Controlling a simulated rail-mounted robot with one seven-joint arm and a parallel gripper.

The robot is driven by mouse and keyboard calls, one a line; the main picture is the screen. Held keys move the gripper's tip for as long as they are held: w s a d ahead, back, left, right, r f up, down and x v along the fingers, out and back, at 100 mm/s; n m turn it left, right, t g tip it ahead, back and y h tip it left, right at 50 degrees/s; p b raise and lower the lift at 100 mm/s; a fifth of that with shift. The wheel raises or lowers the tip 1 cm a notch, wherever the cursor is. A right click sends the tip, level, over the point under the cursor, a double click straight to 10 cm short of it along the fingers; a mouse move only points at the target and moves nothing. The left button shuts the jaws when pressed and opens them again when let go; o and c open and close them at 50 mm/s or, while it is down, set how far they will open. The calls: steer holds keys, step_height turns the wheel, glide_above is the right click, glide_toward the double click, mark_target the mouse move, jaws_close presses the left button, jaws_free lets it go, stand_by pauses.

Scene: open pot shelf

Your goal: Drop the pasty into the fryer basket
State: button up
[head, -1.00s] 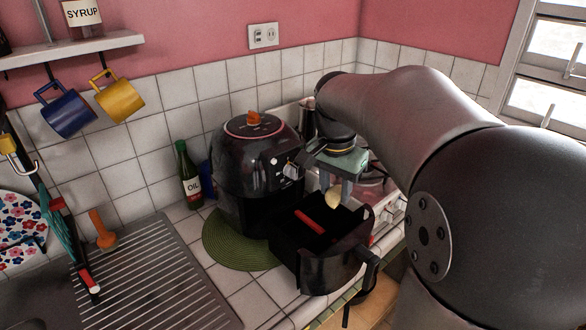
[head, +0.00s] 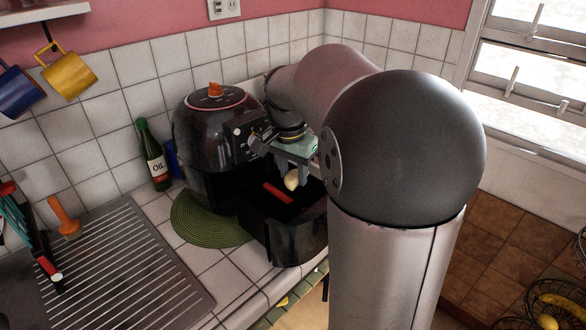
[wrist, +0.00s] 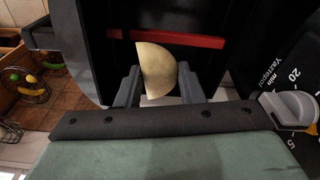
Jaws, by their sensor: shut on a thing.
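The pasty (head: 292,181) is a pale, half-moon piece held at the tips of my gripper (head: 293,170). In the wrist view the pasty (wrist: 158,72) stands upright between the two grey fingers of my gripper (wrist: 158,88), which is shut on it. The black fryer basket (head: 283,240) is pulled out in front of the air fryer (head: 205,150). The pasty hangs over the basket's open top. A red bar (head: 278,193) lies across the inside of the basket; in the wrist view it is beyond the pasty. My arm hides the basket's right side.
A green round mat (head: 205,220) lies under the fryer. An oil bottle (head: 154,158) stands left of the fryer. A ribbed metal drainer (head: 125,265) fills the front left. Baskets with fruit (head: 555,300) stand low at the right.

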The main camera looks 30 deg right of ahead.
mark_target(288, 180)
steer(key=o, duration=1.1)
steer(key=shift+o, duration=0.2)
steer(key=shift+r, duration=0.15)
step_height(288, 180, up, 17)
steer(key=s+a, duration=0.1)
steer(key=a, duration=0.1)
